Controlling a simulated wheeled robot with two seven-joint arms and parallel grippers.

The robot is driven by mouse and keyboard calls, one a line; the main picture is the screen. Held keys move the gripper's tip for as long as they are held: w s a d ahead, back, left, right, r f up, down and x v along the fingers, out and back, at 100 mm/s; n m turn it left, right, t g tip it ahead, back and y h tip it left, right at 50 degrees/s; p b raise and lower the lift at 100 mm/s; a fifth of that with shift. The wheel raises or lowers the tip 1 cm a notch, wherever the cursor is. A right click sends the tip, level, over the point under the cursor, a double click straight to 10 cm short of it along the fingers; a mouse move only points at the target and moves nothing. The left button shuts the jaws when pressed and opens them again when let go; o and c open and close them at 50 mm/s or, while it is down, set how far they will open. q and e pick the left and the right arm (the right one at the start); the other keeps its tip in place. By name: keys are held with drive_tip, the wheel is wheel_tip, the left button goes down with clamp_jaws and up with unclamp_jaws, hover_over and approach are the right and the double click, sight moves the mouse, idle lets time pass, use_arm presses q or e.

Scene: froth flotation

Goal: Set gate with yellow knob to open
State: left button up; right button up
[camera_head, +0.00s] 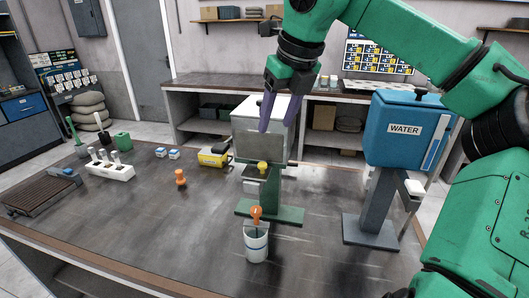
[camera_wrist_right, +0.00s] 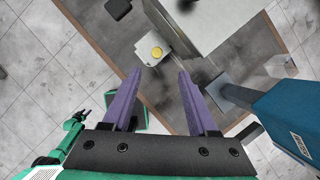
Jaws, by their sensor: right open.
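The yellow knob (camera_head: 262,166) sits on the front of a pale flotation cell box (camera_head: 258,147) that stands on a green stand (camera_head: 262,212). In the right wrist view the knob (camera_wrist_right: 157,52) tops a small pale gate plate (camera_wrist_right: 151,46) beside the box. My right gripper (camera_head: 276,132) hangs in front of the box, above the knob. Its purple fingers are apart and empty; in the wrist view the gripper (camera_wrist_right: 157,75) has the knob beyond its fingertips, not touching. Whether the gate is open cannot be told.
A blue WATER tank (camera_head: 408,130) on a grey stand is right of the box. A white cup with an orange-topped tool (camera_head: 256,245) stands in front. An orange stopper (camera_head: 180,178) and yellow device (camera_head: 212,155) are left.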

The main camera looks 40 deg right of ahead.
sight(263, 163)
drive_tip(key=p+x, duration=0.2)
drive_tip(key=x, duration=0.9)
drive_tip(key=shift+w+a+f, duration=0.1)
drive_tip(key=shift+f, duration=0.25)
drive_tip(key=shift+a+f, duration=0.1)
drive_tip(key=shift+f, duration=0.1)
drive_tip(key=shift+s+a+r, duration=0.1)
drive_tip(key=shift+s+a, duration=0.1)
drive_tip(key=shift+s, duration=0.05)
drive_tip(key=shift+c, duration=0.5)
drive_tip(key=shift+w+d, duration=0.1)
drive_tip(key=shift+d, duration=0.05)
clamp_jaws()
use_arm(q)
drive_tip(key=shift+s+a+r, duration=0.25)
drive_tip(key=shift+s+r, duration=0.15)
drive_tip(key=shift+r, duration=0.1)
drive_tip(key=shift+s+a+r, duration=0.25)
drive_tip(key=shift+s+r, duration=0.15)
drive_tip(key=shift+r, duration=0.1)
drive_tip(key=shift+a, duration=0.1)
